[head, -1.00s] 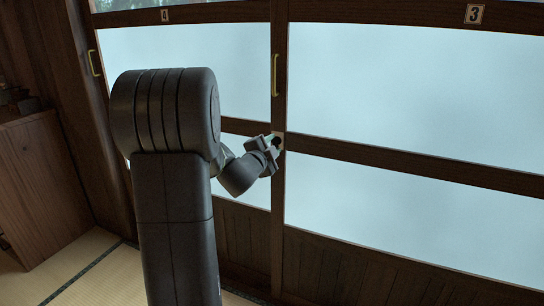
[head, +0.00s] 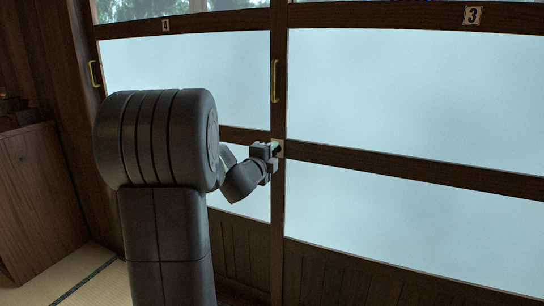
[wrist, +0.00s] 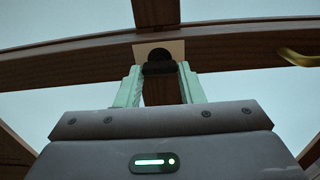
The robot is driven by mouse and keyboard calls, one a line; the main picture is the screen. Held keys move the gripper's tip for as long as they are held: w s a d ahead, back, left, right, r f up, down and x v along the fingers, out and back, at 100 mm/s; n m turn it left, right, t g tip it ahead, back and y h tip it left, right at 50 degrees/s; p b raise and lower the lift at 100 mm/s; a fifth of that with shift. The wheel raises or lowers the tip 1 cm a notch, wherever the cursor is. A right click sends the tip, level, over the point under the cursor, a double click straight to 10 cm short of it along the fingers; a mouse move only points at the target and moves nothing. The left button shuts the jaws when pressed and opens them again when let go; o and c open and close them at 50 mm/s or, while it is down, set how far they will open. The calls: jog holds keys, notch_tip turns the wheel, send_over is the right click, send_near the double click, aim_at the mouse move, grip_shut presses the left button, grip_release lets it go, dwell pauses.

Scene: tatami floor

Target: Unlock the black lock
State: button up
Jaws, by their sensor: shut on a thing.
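The black lock (wrist: 158,58) is a dark round knob on a pale square plate (wrist: 174,46), set where the dark wooden door rails meet. In the wrist view, the pale green fingers of my gripper (wrist: 160,74) stand on either side of the lock's lower, bar-like part and are shut on it. In the head view, my gripper (head: 275,150) is against the door post at the lock. A bit of the plate (head: 281,149) shows there, and my gripper hides the lock itself.
Frosted sliding panels marked 4 (head: 166,25) and 3 (head: 472,15) flank the post. A brass handle (head: 274,81) is above the lock, another (head: 94,73) at far left. A wooden cabinet (head: 38,195) stands left on the tatami (head: 100,285).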

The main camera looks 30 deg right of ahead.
jog(key=o, duration=1)
jog(key=p+v, duration=0.2)
jog(key=v, duration=1.1)
jog(key=shift+s+a, duration=0.2)
jog(key=shift+s, duration=0.1)
